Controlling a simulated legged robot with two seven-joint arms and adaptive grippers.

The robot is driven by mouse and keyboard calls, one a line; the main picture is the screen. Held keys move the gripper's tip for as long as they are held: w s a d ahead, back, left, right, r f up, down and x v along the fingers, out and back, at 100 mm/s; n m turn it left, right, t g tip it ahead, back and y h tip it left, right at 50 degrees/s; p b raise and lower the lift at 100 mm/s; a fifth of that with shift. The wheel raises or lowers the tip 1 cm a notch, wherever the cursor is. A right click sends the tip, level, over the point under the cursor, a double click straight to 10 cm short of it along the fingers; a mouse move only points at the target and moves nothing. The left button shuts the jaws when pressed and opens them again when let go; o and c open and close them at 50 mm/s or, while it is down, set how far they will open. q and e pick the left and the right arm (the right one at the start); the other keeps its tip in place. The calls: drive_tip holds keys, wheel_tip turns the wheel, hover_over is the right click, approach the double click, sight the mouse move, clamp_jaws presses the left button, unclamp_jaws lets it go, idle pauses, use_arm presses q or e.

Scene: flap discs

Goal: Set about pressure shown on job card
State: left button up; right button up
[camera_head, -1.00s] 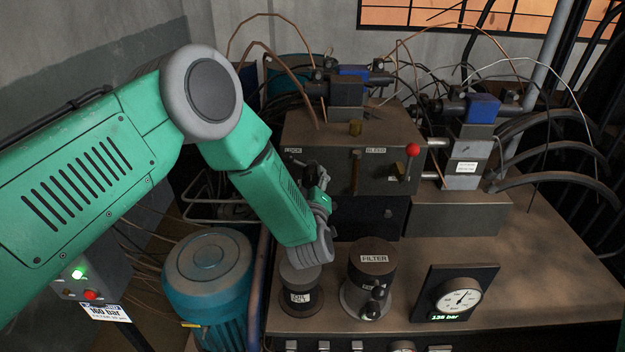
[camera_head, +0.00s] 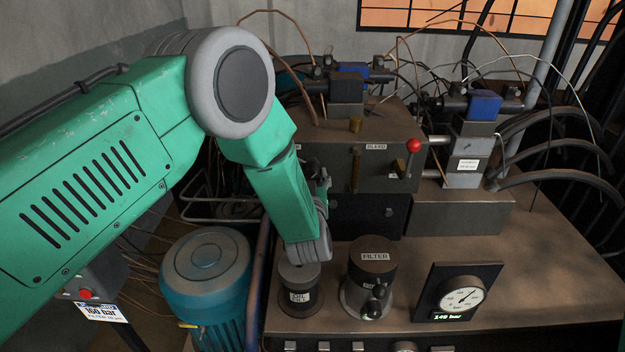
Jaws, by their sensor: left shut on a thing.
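The job card (camera_head: 101,313) at the lower left reads 160 bar; its smaller line is hard to read. My left gripper (camera_head: 322,190) is at the front of the valve block (camera_head: 387,150), left of the BLEED label. It is shut on a part there, perhaps a knob, which my own arm and wrist hide. My right gripper is not in view.
A red-knobbed lever (camera_head: 414,146) sticks out at the block's right. The FILTER housing (camera_head: 371,280) and a dark oil filler (camera_head: 300,290) stand close below my wrist. A blue motor (camera_head: 206,280) is at left. The bench's right side is clear.

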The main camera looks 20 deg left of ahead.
use_arm(q)
drive_tip(key=shift+w+a+r+m, duration=0.1)
drive_tip(key=shift+w+r+m, duration=0.1)
drive_tip(key=shift+r+m, duration=0.45)
drive_tip(key=shift+f+m, duration=0.2)
drive_tip(key=shift+m, duration=0.15)
drive_tip(key=o, duration=1.1)
drive_tip(key=shift+o, duration=0.2)
drive_tip(key=shift+s+f, duration=0.1)
drive_tip(key=shift+f, duration=0.05)
drive_tip(key=shift+f, duration=0.1)
